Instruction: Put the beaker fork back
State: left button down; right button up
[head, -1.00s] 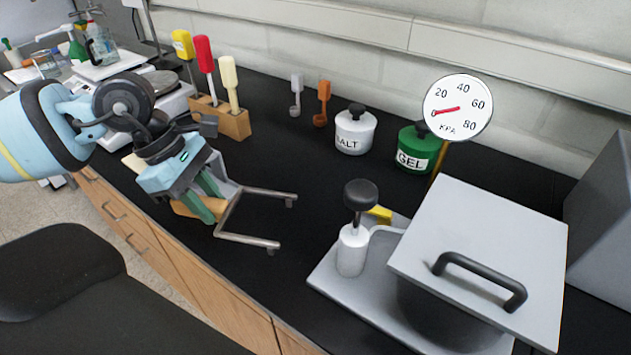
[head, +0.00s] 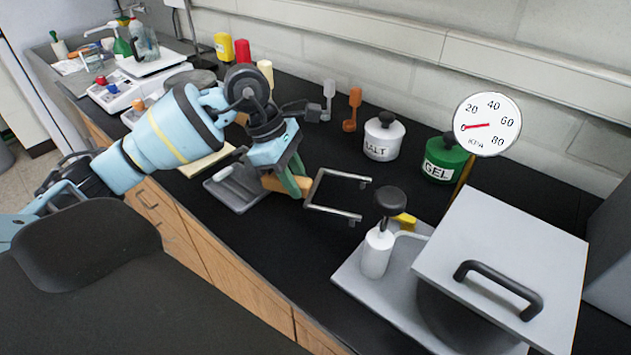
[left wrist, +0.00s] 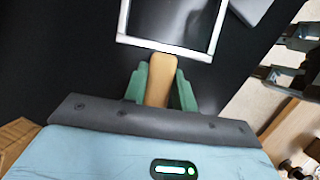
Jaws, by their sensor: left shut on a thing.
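The beaker fork has a wooden handle (head: 272,183) and a U-shaped metal end (head: 335,212), which points right over the black bench. My left gripper (head: 295,182) is shut on the wooden handle. In the left wrist view the handle (left wrist: 160,80) sits between the green fingers, with the metal frame (left wrist: 170,46) beyond them. The fork appears to be held above the bench top; its exact height is hard to tell. A shallow grey tray (head: 235,200) lies on the bench left of the gripper, partly hidden by my arm. My right gripper does not show.
A white SALT jar (head: 382,142) and green GEL jar (head: 443,163) stand at the back. A lidded vessel (head: 505,260) with a pump (head: 377,252) and gauge (head: 487,124) fills the right. Bench between is clear.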

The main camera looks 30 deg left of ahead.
pick_arm(q)
send_over(324, 198)
jog(key=a, duration=0.2)
jog(key=shift+s+d+f, duration=0.2)
jog(key=shift+s+d, duration=0.05)
jog(key=shift+s, duration=0.1)
jog(key=shift+w+d+f, duration=0.1)
jog(key=shift+w+f, duration=0.05)
jog(key=shift+f, duration=0.15)
jog(key=shift+f+p, duration=0.4)
jog(key=shift+f, duration=1.1)
jog(key=shift+f, duration=0.2)
jog(key=c, duration=1.1)
grip_release()
jog(key=shift+r, duration=0.1)
